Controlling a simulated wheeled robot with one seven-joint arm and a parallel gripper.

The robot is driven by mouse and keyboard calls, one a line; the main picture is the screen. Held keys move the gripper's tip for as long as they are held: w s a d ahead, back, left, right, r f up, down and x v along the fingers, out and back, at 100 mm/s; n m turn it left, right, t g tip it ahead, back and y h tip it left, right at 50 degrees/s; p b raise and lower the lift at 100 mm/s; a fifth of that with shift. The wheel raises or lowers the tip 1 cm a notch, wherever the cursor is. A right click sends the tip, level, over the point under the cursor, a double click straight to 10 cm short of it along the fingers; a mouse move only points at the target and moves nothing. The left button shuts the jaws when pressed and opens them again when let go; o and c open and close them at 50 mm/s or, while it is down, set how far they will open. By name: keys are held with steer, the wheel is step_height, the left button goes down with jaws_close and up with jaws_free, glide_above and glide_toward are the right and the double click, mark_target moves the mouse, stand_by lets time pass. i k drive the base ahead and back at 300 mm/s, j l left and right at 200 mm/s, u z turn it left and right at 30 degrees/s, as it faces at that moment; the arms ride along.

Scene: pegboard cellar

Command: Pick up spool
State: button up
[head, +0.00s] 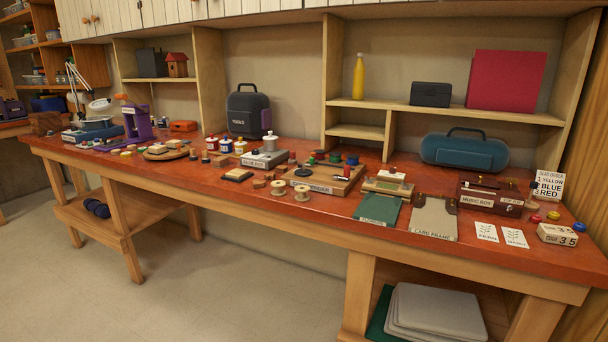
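Two pale wooden spools stand upright close together near the front edge of the red-brown workbench (250,212). The left spool (279,187) is a little behind the right spool (302,193). Several small coloured pieces that look like thread spools, among them a green one (335,157) and a blue one (352,159), stand farther back; they are too small to tell for sure. My gripper is not in view.
Behind the spools is a wooden board with a dark disc (318,178). A green card (379,208) and a card frame (434,219) lie to the right. Open floor (210,280) lies in front.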

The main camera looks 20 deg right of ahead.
mark_target(279, 191)
steer(key=i+l+u, duration=0.4)
steer(key=i+l, duration=0.5)
steer(key=l, duration=0.15)
